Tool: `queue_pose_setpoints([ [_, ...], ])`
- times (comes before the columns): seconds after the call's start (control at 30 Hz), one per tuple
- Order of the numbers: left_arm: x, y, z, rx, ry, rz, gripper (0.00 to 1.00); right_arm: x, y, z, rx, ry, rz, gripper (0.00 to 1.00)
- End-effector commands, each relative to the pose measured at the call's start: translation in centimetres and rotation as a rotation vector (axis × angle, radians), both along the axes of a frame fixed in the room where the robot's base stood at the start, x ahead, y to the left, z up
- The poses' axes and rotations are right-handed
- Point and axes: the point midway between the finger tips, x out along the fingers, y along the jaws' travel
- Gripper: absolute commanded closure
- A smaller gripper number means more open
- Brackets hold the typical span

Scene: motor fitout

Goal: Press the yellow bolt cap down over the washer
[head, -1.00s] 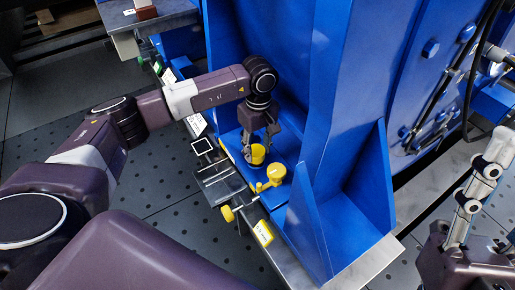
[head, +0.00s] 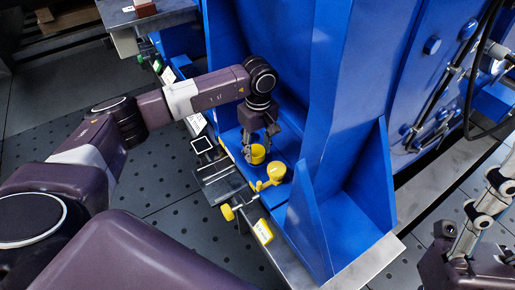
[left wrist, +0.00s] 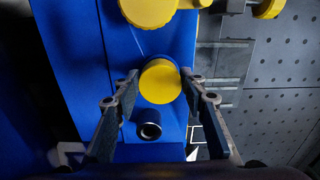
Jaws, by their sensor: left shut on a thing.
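My left gripper (head: 259,142) is shut on the yellow bolt cap (head: 258,155), low over a blue ledge of the machine. In the left wrist view the round top of the cap (left wrist: 160,82) sits between the two fingertips (left wrist: 159,80), one on each side. The washer cannot be made out; whatever lies under the cap is hidden. My right gripper (head: 482,208) is at the right edge of the head view, away from the cap, and its jaws are unclear.
A larger yellow knob (head: 276,172) stands beside the cap, also in the wrist view (left wrist: 150,10). A dark round fitting (left wrist: 149,124) is on the cap's other side. A tall blue wall (head: 330,90) rises close by. A metal bracket (head: 222,184) lies along the front edge.

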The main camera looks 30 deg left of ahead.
Motion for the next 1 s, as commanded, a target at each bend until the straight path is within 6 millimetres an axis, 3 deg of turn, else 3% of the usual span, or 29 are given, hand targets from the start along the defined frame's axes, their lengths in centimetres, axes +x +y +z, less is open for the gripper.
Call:
queue_pose_setpoints([
  [0.27, 0.0, 0.0, -0.5, 0.0, 0.001, 0.0, 0.78, -0.7, -0.1, 0.0, 0.01, -0.028, 0.002, 0.54],
  [0.3, 0.0, 0.0, -0.4, 0.0, 0.001, 0.0, 0.57, -0.8, -0.2, 0.1, 0.012, -0.034, 0.002, 0.54],
  [0.47, 0.0, 0.0, -0.4, 0.0, 0.001, 0.0, 0.41, -0.8, -0.2, 0.1, 0.011, -0.034, 0.003, 0.54],
  [0.77, 0.0, 0.0, -0.1, 0.0, -0.001, 0.0, 0.41, -0.6, -0.2, 0.1, 0.012, -0.031, 0.001, 0.54],
  [1.0, 0.2, 0.0, 3.3, 0.0, -0.004, -0.001, 0.41, -0.6, -0.2, 0.1, 0.01, -0.03, 0.001, 0.54],
])
